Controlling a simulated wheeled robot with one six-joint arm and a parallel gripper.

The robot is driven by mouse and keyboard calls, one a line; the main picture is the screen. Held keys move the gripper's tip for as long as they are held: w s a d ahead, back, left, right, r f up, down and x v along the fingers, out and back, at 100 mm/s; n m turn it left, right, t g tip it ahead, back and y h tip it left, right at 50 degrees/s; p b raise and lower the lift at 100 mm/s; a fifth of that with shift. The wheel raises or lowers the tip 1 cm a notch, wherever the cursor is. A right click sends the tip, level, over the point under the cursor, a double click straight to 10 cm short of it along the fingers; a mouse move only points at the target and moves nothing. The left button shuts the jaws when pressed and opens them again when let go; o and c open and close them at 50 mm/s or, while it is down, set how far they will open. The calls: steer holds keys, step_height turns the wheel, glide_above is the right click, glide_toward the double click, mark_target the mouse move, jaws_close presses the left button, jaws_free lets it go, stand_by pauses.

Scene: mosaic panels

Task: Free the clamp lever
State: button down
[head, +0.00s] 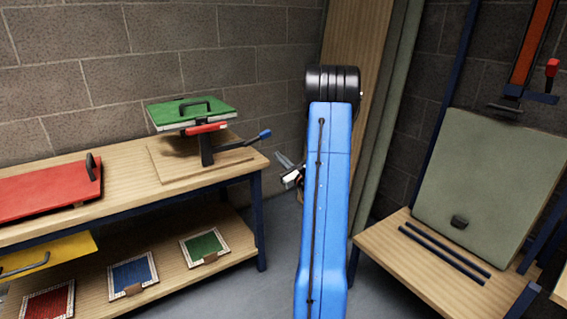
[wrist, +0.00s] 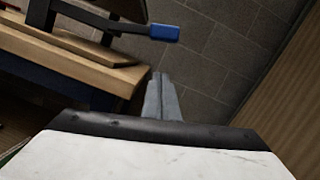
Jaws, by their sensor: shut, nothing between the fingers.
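The clamp lever (head: 252,139) has a blue grip and sticks out to the right of a dark clamp (head: 207,147) on the left workbench. A red bar on the clamp lies across the front edge of a green panel (head: 185,112) with a black handle. In the wrist view, the lever's blue grip (wrist: 164,33) shows at the top, above and beyond my fingertips. My gripper (head: 282,160) is right of the bench corner, apart from the lever; its fingers (wrist: 160,82) are together and empty in the wrist view.
The workbench (head: 120,164) has a red panel (head: 50,189) at the left. Its lower shelf holds a yellow panel (head: 48,257) and small red, blue and green tiles. A grey-green board (head: 492,180) leans over a wooden stand at the right. Open floor lies between them.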

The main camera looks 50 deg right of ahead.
mark_target(258, 139)
steer(key=w+r, duration=0.4)
steer(key=r, duration=0.1)
steer(key=shift+w+a, duration=0.15)
steer(key=shift+w, duration=0.1)
stand_by(0.4)
